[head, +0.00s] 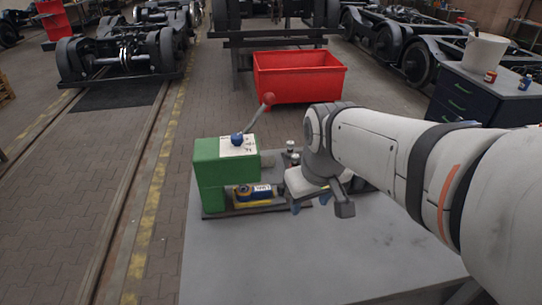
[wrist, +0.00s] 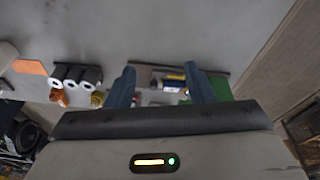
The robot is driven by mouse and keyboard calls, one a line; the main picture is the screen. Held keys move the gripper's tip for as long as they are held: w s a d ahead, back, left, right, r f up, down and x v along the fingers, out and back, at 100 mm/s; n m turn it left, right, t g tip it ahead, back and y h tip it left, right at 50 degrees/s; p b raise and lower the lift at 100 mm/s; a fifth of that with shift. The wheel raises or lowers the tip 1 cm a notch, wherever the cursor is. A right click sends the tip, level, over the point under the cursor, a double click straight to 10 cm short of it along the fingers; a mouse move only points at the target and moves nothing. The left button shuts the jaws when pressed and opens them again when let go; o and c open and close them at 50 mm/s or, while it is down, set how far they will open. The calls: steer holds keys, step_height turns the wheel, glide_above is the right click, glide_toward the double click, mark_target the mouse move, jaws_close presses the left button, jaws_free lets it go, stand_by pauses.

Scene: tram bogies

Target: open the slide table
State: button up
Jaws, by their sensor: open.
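The slide table seems to be the green machine (head: 207,176) on the grey table, with a dark rail (head: 240,211) at its base. A blue and yellow block with a white label (head: 252,192) sits in its opening. A lever with a red knob (head: 268,98) and a blue ball knob (head: 237,139) are on top. My gripper (head: 309,204) is just right of the machine, pointing down, partly hidden by my wrist. In the wrist view my gripper (wrist: 161,86) is open, its blue fingers apart. The rail and green body (wrist: 219,88) show between and beyond the fingers; contact cannot be told.
The grey table (head: 290,255) is clear in front. Black holders with white rings (wrist: 76,76) and an orange patch (wrist: 30,67) lie to one side in the wrist view. A red bin (head: 300,80) stands behind. A dark drawer cabinet (head: 480,105) is at right.

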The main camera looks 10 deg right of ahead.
steer(key=w+f+n+g, duration=0.1)
steer(key=w+f+n, duration=0.15)
steer(key=w, duration=0.45)
steer(key=w+f+n, duration=0.1)
steer(key=w+n, duration=0.2)
steer(key=w, duration=0.5)
steer(key=n+g, duration=0.2)
steer(key=n, duration=0.3)
glide_above(281, 185)
step_height(281, 185, down, 9)
steer(key=shift+s+f+b, duration=0.15)
steer(key=shift+b, duration=0.15)
steer(key=shift+f, duration=0.6)
step_height(281, 185, down, 7)
steer(key=shift+r+p, duration=0.1)
steer(key=shift+p, duration=0.75)
steer(key=shift+c, duration=0.3)
jaws_close()
